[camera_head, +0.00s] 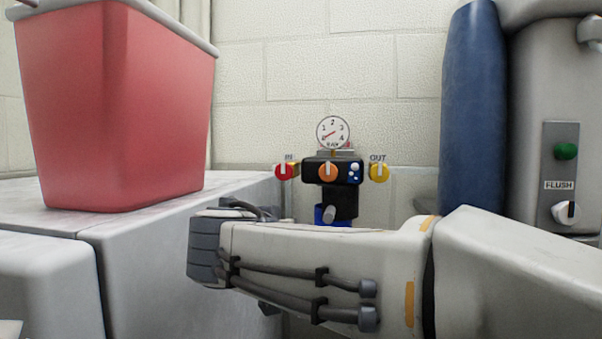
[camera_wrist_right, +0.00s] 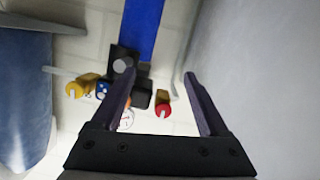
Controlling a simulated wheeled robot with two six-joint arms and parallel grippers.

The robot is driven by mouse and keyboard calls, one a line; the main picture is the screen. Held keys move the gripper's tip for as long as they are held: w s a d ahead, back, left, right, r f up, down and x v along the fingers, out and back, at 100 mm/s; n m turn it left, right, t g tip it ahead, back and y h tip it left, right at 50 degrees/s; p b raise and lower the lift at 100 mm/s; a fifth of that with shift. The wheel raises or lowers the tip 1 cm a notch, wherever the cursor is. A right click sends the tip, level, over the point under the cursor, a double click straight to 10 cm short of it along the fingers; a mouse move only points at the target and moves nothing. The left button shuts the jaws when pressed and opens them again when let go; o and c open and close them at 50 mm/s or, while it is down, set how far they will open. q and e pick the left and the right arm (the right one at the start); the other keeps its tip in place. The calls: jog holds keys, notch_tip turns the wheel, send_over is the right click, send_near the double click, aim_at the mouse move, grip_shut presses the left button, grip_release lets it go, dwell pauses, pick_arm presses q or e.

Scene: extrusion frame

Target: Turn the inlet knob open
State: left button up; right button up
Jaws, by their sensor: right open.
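The inlet knob (camera_head: 285,171) is red with a pale bar, under the label IN, on the left of the regulator (camera_head: 331,172). It also shows in the right wrist view (camera_wrist_right: 163,109), in the gap between the two fingers. My right gripper (camera_wrist_right: 159,74) is open and empty, with one dark finger overlapping the regulator body in that view. I cannot tell the distance between fingertips and knob. In the head view my right arm crosses in front, below the regulator, and the fingers are not visible. My left gripper is not in view.
An orange knob (camera_head: 328,171), a yellow OUT knob (camera_head: 379,172) and a gauge (camera_head: 333,132) are close to the inlet knob. A red bin (camera_head: 115,110) stands on a grey cabinet (camera_head: 240,190) at left. A blue cylinder (camera_head: 472,110) and a FLUSH panel (camera_head: 560,160) are at right.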

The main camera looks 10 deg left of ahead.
aim_at(283, 170)
jog(key=a+r+m+t+p, duration=0.2)
jog(key=a+r+t, duration=0.15)
jog(key=r, duration=0.65)
jog(key=shift+g+y, duration=0.3)
jog(key=shift+g, duration=0.05)
jog(key=w+p, duration=0.7)
jog(key=w, duration=0.2)
jog(key=shift+w, duration=0.35)
jog(key=shift+w+f, duration=0.2)
jog(key=shift+w, duration=0.3)
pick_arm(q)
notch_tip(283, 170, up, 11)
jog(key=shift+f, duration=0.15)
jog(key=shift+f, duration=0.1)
pick_arm(e)
grip_shut()
